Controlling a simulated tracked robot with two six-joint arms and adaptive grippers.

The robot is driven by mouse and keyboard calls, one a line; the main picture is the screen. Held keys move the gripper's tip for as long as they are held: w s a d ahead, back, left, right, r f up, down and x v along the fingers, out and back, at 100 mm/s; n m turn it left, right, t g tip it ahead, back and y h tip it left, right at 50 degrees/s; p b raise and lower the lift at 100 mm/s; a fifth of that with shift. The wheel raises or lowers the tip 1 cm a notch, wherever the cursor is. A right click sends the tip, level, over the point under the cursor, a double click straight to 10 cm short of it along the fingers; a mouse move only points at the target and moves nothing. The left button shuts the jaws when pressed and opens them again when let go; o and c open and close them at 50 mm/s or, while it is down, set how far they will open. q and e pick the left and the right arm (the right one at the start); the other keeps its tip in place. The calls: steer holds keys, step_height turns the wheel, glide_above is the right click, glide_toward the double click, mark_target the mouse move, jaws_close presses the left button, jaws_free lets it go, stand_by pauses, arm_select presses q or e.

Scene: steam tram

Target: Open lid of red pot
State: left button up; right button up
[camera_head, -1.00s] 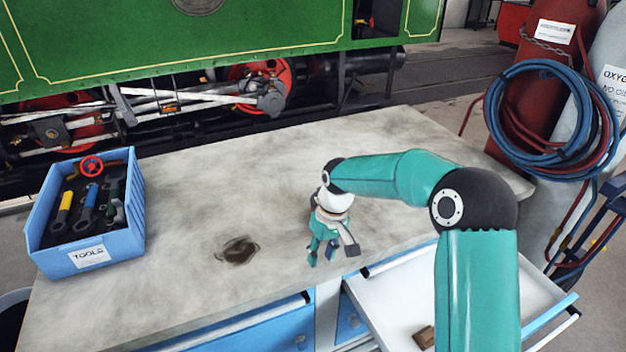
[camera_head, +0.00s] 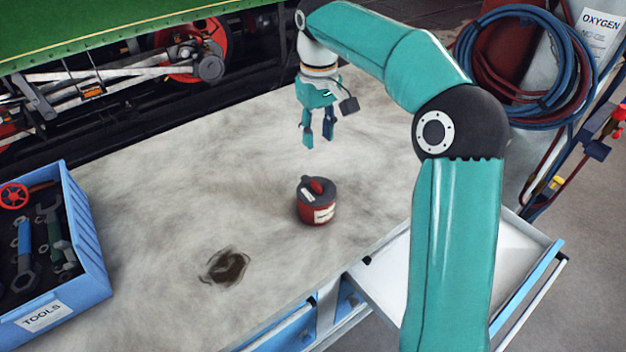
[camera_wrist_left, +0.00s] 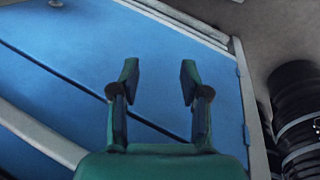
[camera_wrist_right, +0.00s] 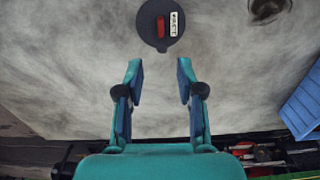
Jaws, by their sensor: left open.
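The red pot (camera_head: 316,205) stands upright on the grey workbench. Its dark round lid (camera_head: 318,188) sits on top with a red grip, and a pale label shows on its side. In the right wrist view the lid (camera_wrist_right: 161,26) shows from above, with its red grip and a small white label. My right gripper (camera_head: 319,142) is open and empty, pointing down above the bench, behind the pot and clear of it. My left gripper (camera_wrist_left: 158,85) is open and empty in front of blue panels; it is not in the head view.
A blue tool box (camera_head: 88,245) with wrenches and a red valve wheel stands on the bench's left. A dark stain (camera_head: 227,267) marks the bench top. An open drawer (camera_head: 520,265) juts out at the front right. Coiled hoses (camera_head: 520,60) hang behind. The bench around the pot is clear.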

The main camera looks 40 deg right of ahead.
mark_target(316, 184)
step_height(316, 184, down, 14)
steer(key=shift+f+b, duration=0.1)
steer(key=shift+b, duration=0.2)
jaws_close()
